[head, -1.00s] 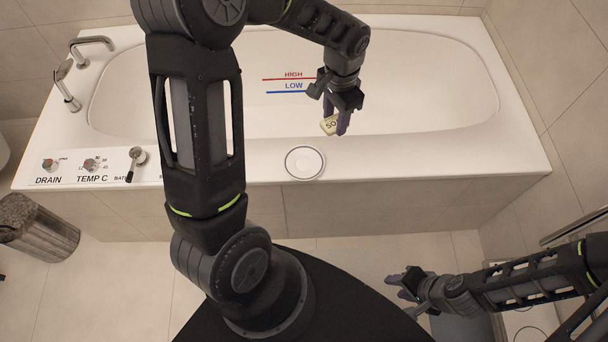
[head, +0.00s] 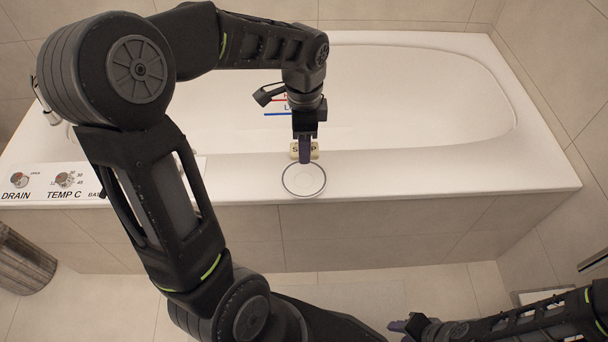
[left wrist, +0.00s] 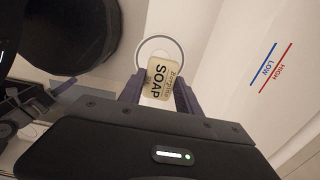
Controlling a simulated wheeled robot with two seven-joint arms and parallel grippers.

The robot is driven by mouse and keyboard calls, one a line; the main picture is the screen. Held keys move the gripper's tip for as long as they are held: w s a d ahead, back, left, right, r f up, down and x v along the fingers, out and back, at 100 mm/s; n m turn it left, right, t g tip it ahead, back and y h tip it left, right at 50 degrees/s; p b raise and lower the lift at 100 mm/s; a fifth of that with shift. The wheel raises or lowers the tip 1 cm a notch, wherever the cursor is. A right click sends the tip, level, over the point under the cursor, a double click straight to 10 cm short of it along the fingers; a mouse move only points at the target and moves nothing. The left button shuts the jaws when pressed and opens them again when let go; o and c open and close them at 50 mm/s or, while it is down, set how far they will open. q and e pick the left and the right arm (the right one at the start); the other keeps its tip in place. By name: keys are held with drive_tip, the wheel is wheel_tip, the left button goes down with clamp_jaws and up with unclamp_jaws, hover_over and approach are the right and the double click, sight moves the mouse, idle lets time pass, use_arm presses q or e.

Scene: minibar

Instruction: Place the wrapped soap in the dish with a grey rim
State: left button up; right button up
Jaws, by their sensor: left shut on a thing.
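The wrapped soap, a cream bar with dark lettering, is held between the purple fingers of my left gripper (head: 304,152). Its right end (head: 315,150) shows beside the fingers in the head view. In the left wrist view the soap (left wrist: 162,80) shows its "SOAP" label face. The round white dish with a grey rim (head: 304,182) sits on the tub's front ledge, just in front of the soap in the head view. In the left wrist view the dish (left wrist: 160,45) is partly hidden behind the soap. My right gripper (head: 399,327) is at the bottom edge, away from the tub.
The white bathtub (head: 430,165) has a broad front ledge, clear to the right of the dish. A panel with drain and temperature knobs (head: 64,179) is at the left, partly hidden by my left arm. A bin (head: 22,262) stands on the floor at far left.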

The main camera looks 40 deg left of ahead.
use_arm(q)
hover_over(304, 180)
wheel_tip(304, 180, down, 4)
drive_tip(key=shift+f+b, duration=0.2)
drive_tip(key=shift+b, duration=0.2)
drive_tip(key=shift+f+b, duration=0.65)
drive_tip(key=shift+f, duration=1.8)
drive_tip(key=shift+f, duration=0.15)
drive_tip(key=shift+f, duration=0.25)
drive_tip(key=o, duration=1.3)
drive_tip(key=shift+o, duration=0.2)
drive_tip(key=shift+r, duration=0.15)
